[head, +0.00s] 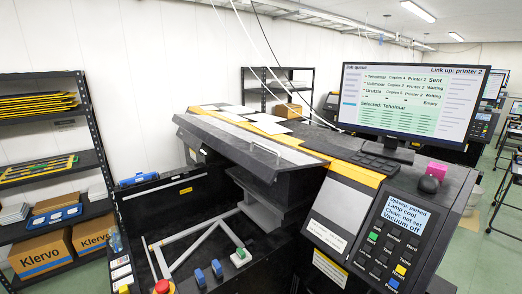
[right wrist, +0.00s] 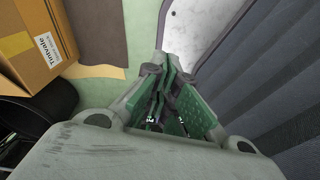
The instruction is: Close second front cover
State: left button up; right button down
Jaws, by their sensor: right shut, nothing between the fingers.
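In the head view a large printer has a long grey front cover (head: 240,140) that stands raised and tilted, with a small handle (head: 265,149) near its right end. Below it the dark front bay (head: 175,215) is open, with pale rails and blue and green parts showing inside. Which cover counts as the second one I cannot tell. Neither gripper shows in the head view. In the right wrist view my right gripper (right wrist: 168,68) is shut and empty, pointing at a pale marbled surface (right wrist: 205,25), apart from the cover.
A monitor (head: 412,105) and control panel (head: 393,242) stand at the right of the printer. A dark shelf (head: 95,120) with trays and boxes is at the left. In the right wrist view a cardboard box (right wrist: 30,40) is left and a ribbed dark surface (right wrist: 270,80) right.

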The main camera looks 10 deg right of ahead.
jog(key=w+a+r+t+b, duration=0.1)
jog(key=w+a+r+b, duration=0.1)
jog(key=w+r, duration=0.65)
jog(key=w+a+r+b, duration=0.2)
jog(key=w+r, duration=0.3)
jog(key=w, duration=0.7)
jog(key=w+a+r+t+y, duration=0.1)
jog(key=w+r+t+y, duration=0.15)
jog(key=w+r, duration=1.25)
jog(key=w+a+r+t+y, duration=0.1)
jog(key=w+r+t, duration=0.3)
jog(key=r, duration=2.1)
jog(key=w+a+r+t+y, duration=0.1)
jog(key=w+r, duration=1.1)
jog(key=r, duration=0.9)
jog(key=w+d+r+n+t+y, duration=0.1)
jog(key=w+r+t+y, duration=0.2)
jog(key=r, duration=2.1)
jog(key=shift+w+r+n+y, duration=0.2)
jog(key=shift+w+n+y, duration=0.2)
jog(key=shift+w, duration=0.25)
jog(key=shift+w, duration=0.1)
